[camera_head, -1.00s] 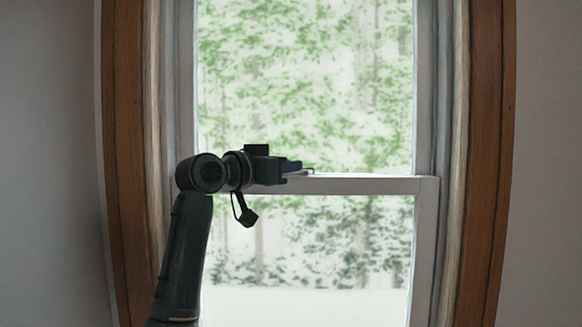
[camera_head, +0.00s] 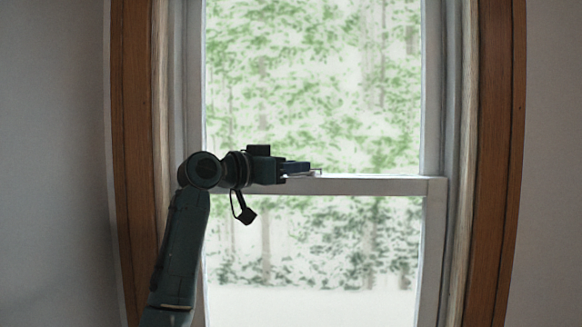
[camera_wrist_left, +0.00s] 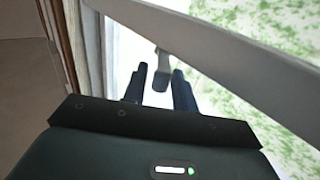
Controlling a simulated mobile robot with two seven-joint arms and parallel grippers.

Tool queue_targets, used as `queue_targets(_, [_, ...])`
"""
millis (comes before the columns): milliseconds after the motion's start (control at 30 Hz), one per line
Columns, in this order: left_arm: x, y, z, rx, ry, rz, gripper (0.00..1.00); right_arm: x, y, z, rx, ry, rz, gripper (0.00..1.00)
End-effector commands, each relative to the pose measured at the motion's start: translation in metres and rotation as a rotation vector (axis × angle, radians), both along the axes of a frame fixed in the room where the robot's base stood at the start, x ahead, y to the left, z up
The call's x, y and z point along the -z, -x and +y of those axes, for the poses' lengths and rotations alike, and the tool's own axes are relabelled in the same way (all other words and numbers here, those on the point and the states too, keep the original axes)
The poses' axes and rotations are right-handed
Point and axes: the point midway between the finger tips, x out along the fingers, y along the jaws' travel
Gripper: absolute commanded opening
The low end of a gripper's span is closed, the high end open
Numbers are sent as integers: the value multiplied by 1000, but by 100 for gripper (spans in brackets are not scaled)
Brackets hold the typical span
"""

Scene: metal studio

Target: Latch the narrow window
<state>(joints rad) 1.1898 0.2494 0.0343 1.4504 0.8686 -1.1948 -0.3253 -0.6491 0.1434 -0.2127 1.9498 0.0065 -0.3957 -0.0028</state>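The narrow window has a white meeting rail (camera_head: 385,186) across its middle, between the upper and lower panes. My left gripper (camera_head: 306,168) reaches in from the left and lies level at the top of this rail. In the left wrist view, a grey latch lever (camera_wrist_left: 161,66) hangs from the rail. The two dark fingers of my left gripper (camera_wrist_left: 160,82) are apart, one on each side of the lever's end. I cannot tell whether either finger touches it. The latch is mostly hidden by the gripper in the head view. My right gripper is not in view.
The brown wooden frame stands at the left (camera_head: 134,160) and right (camera_head: 494,160) of the window. The white sash (camera_wrist_left: 235,72) runs diagonally close to the fingers in the left wrist view. Plain grey walls lie on both sides.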

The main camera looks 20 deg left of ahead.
Motion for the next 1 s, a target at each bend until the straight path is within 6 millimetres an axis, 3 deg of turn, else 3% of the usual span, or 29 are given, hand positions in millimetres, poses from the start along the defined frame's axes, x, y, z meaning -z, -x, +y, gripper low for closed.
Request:
queue_targets(333, [0, 1, 1, 0, 1, -1, 35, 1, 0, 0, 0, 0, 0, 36])
queue_targets(467, [2, 11, 7, -3, 1, -3, 35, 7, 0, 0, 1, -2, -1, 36])
queue_targets(1000, [2, 101, 62, -2, 0, -1, 35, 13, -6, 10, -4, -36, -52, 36])
